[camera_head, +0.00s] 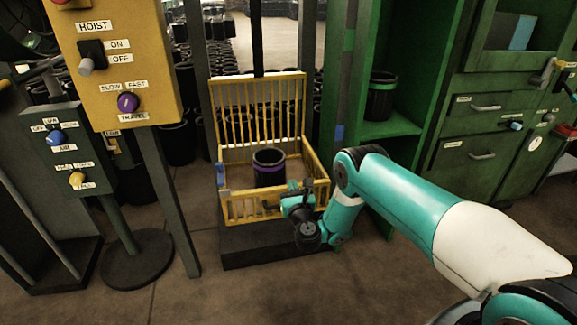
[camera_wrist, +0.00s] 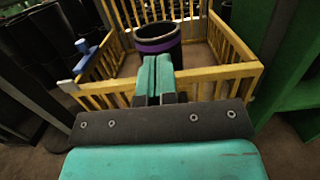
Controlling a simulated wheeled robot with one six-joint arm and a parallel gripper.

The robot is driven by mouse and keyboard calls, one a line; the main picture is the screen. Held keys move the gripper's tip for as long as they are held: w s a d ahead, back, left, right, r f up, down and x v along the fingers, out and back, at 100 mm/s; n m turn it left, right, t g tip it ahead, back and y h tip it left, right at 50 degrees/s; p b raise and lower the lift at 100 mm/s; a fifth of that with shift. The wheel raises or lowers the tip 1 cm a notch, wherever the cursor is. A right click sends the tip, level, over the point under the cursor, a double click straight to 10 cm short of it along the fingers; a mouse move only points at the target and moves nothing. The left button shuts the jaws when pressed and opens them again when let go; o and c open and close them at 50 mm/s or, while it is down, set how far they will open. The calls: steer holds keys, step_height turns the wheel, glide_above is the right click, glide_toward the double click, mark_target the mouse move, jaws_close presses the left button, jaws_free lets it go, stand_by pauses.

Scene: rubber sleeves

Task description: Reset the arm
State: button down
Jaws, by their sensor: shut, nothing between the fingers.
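My arm (camera_head: 405,190) is teal and white and reaches from the lower right toward a yellow cage. My gripper shows in the wrist view (camera_wrist: 157,80) with its two teal fingers shut together and nothing between them. The fingers point over the front rail of the yellow cage (camera_wrist: 105,95). A black sleeve with a purple band (camera_wrist: 158,46) stands upright in the cage, just beyond the fingertips. In the head view the sleeve (camera_head: 270,169) stands inside the cage (camera_head: 316,165), and the wrist is at the cage's front right. I cannot tell whether the fingers touch the rail.
A yellow hoist panel (camera_head: 150,65) and a green control box (camera_head: 62,160) stand at the left. A green shelf (camera_head: 390,128) at the right holds a black sleeve with a green band (camera_head: 381,98). Green drawers (camera_head: 475,155) stand further right. Many dark sleeves fill the back.

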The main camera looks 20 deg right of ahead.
steer(key=w+a+r+n+g+y, duration=0.1)
steer(key=a+r+n+g+y, duration=0.1)
steer(key=a+r+n+y, duration=1.25)
steer(key=s+a+r+n+g, duration=0.6)
steer(key=s+r+n+g, duration=0.15)
steer(key=r+n, duration=0.45)
steer(key=s+r+n+g+h, duration=0.25)
steer(key=s+n+g, duration=0.35)
steer(key=s+n, duration=0.6)
steer(key=s+d+n+g+h, duration=0.25)
steer(key=s+d, duration=0.25)
steer(key=s, duration=0.6)
steer(key=s+d+n+g+h, duration=0.1)
steer(key=s+d+n+h, duration=0.3)
steer(key=s, duration=0.8)
step_height(320, 180, up, 28)
steer(key=d+y+p, duration=0.1)
steer(key=p, duration=2.6)
steer(key=shift+s+d+m, duration=0.15)
steer(key=shift+m, duration=0.15)
